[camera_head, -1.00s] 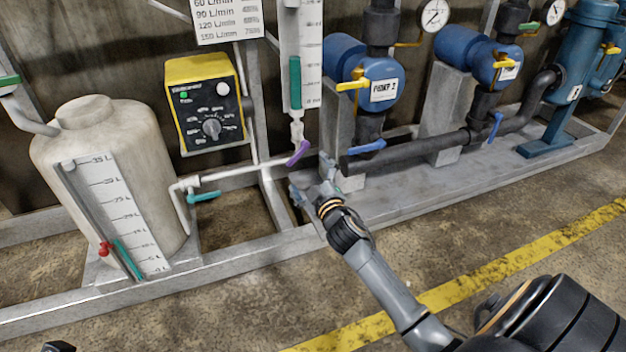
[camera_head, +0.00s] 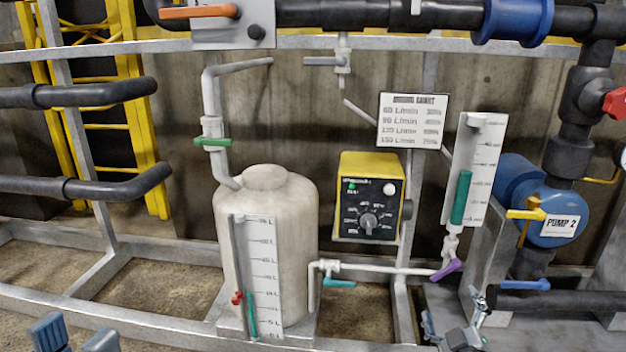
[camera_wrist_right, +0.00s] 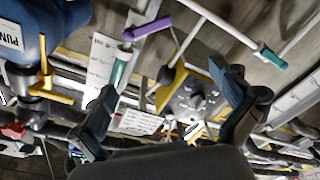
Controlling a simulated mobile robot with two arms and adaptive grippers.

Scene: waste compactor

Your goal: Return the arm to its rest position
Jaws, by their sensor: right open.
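My right gripper (camera_head: 456,312) is at the lower right of the head view, just below the purple valve handle (camera_head: 447,270). Its fingers are spread and hold nothing. In the right wrist view its two fingers (camera_wrist_right: 170,100) stand wide apart. The purple handle (camera_wrist_right: 148,28) shows above the gap there, clear of the fingers. My left gripper (camera_head: 74,336) shows only as two blue-grey fingertips at the bottom left edge of the head view. They are apart with nothing between them. The rest of both arms is mostly cut off.
A white tank (camera_head: 290,220), a yellow control box (camera_head: 370,170) and a gauge with a green float (camera_head: 461,195) stand behind the right gripper. The blue pump 2 (camera_head: 550,215) and its black pipe are to its right. A grey frame rail (camera_head: 160,330) runs along the front.

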